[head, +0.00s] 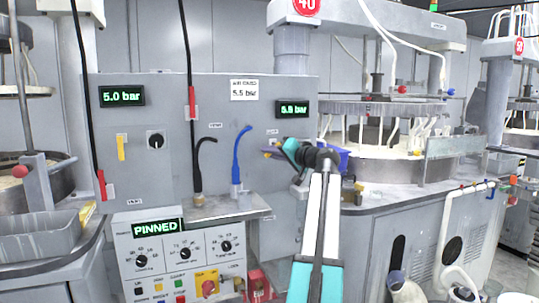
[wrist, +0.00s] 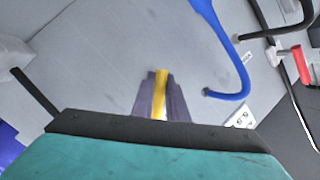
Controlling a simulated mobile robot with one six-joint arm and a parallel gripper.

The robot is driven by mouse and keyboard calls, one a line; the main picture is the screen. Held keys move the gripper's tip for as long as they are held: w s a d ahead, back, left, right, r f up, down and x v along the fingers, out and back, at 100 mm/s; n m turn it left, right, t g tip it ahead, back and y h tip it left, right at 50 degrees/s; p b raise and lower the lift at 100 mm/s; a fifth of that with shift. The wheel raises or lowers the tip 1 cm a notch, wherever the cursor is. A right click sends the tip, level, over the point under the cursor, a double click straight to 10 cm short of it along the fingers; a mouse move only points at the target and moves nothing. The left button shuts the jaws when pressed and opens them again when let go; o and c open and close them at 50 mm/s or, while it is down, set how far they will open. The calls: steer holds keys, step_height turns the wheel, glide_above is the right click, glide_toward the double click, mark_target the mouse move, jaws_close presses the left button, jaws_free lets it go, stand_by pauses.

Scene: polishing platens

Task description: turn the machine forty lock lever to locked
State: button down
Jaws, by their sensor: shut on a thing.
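The lock lever is a yellow bar (wrist: 160,90) held between the two dark fingers of my gripper (wrist: 159,98) in the wrist view. It points up and away from the gripper there, against the grey panel. In the head view my gripper (head: 272,153) is at the grey panel (head: 290,180), right of the blue hose. Only a small yellow-orange bit of the lever shows at its fingertips. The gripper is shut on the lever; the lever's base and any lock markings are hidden. The red 40 sign (head: 306,5) is above, on the machine's column.
A blue hose (head: 238,155) and a black hose (head: 198,165) stand close left of my gripper. Another yellow lever (head: 121,147) stands upright on the panel's left part. Below is a control box with a PINNED display (head: 157,227). A round polishing platen (head: 385,170) lies to the right.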

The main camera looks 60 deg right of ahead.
steer(key=n, duration=0.1)
steer(key=n+g+b, duration=0.1)
steer(key=n, duration=0.1)
steer(key=d+f+n+g, duration=0.1)
steer(key=shift+s+h+b, duration=0.3)
steer(key=shift+s, duration=0.05)
steer(key=shift+s+d+f+n+g+h+b, duration=0.1)
steer(key=shift+s+d+n+g+h+b, duration=0.2)
steer(key=shift+n, duration=0.6)
steer(key=shift+s+d+f+n+g+h+b, duration=0.1)
steer(key=shift+s+d+n+g+h, duration=0.15)
steer(key=shift+n+g, duration=0.45)
steer(key=shift+w+d, duration=0.1)
steer(key=c, duration=1.7)
jaws_free()
steer(key=shift+c, duration=0.2)
steer(key=shift+r, duration=0.1)
steer(key=v, duration=1.4)
steer(key=shift+f+p, duration=0.25)
steer(key=shift+p, duration=0.15)
